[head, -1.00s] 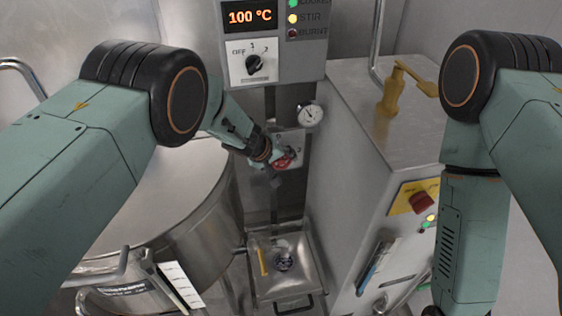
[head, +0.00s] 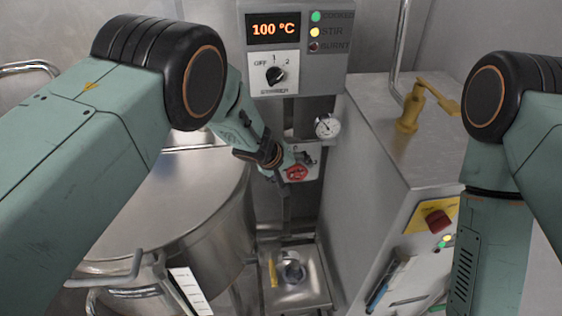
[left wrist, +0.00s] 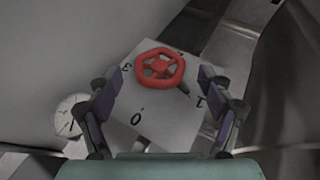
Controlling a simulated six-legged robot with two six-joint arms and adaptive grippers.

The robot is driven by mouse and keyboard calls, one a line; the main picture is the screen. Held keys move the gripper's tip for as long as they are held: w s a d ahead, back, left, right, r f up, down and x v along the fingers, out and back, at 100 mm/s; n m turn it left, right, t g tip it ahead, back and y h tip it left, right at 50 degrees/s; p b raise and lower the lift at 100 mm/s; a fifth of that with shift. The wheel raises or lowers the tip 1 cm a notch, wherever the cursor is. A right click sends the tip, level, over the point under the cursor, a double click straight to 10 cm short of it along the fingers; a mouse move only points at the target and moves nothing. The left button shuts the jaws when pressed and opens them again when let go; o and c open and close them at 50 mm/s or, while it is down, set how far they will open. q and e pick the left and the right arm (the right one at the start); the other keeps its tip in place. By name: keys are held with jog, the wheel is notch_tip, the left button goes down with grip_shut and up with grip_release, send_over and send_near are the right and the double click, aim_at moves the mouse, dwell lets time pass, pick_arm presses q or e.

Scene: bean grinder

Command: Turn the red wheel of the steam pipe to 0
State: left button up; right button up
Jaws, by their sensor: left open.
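The red wheel (head: 297,173) sits on a pale plate on the steam pipe, below a round gauge. In the left wrist view the wheel (left wrist: 160,68) is seen almost face-on, whole. Its plate (left wrist: 158,122) shows the marks 0, 1 and 3; a dark stub beside the wheel points toward 1. The 0 is at the plate's lower left in that view. My left gripper (head: 286,171) is at the wheel. In the left wrist view its open fingers (left wrist: 158,95) stand on either side, apart from the rim. My right gripper is out of the picture.
A control box (head: 275,75) reading 100 °C hangs above the wheel. The gauge (head: 327,126) is close to its upper right. A large steel pot (head: 165,200) stands left, a steel cabinet (head: 385,170) right. A metal tray (head: 310,287) is below.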

pick_arm(q)
jog(key=v, duration=0.9)
